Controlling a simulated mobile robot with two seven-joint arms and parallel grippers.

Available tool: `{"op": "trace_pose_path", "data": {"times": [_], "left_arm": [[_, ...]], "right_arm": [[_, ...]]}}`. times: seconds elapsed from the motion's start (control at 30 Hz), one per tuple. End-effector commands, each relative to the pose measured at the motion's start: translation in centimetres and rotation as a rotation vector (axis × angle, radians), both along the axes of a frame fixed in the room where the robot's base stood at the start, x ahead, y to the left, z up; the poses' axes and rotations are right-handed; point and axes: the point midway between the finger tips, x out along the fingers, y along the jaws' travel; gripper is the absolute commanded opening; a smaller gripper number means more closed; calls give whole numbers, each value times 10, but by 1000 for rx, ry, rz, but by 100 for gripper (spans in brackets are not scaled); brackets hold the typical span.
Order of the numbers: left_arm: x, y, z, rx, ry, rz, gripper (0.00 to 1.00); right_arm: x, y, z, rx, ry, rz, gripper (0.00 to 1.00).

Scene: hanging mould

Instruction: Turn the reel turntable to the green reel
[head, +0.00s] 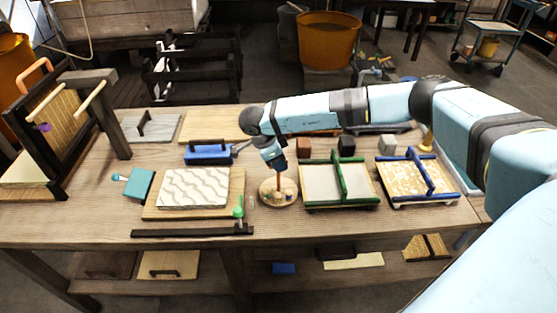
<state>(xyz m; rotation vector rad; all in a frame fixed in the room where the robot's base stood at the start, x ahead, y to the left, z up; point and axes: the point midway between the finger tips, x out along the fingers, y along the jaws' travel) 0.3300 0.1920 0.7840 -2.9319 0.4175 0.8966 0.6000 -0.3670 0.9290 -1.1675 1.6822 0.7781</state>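The reel turntable (265,201) is a small round wooden disc on the bench, between a patterned board and a green-framed mould. An upright reddish-brown post stands at its middle, with small reels around it. The reels are too small for me to tell the green one surely. My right gripper (277,168) points down over the turntable, at the top of the post. It hides the post's upper end, and I cannot tell whether its fingers are shut on it. My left gripper is not in view.
The patterned board (194,188) lies left of the turntable, with a green-topped peg (239,212) between. The green-framed mould (341,205) is close on the right. A blue block with a handle (208,155) lies behind. Bare bench (300,226) shows in front.

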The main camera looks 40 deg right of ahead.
Motion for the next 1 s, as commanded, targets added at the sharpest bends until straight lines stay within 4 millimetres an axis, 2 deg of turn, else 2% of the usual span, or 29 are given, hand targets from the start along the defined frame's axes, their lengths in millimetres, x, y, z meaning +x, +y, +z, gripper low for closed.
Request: {"op": "trace_pose_path", "data": {"times": [0.23, 0.37, 0.8, 1.0], "left_arm": [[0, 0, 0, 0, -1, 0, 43], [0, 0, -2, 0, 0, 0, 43], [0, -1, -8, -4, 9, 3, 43], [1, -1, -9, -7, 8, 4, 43]], "right_arm": [[0, 1, 0, -1, 1, 0, 38], [2, 5, 12, 0, -2, -1, 38], [14, 39, 98, 1, -1, 0, 38], [18, 48, 121, 0, 0, 1, 38]]}}
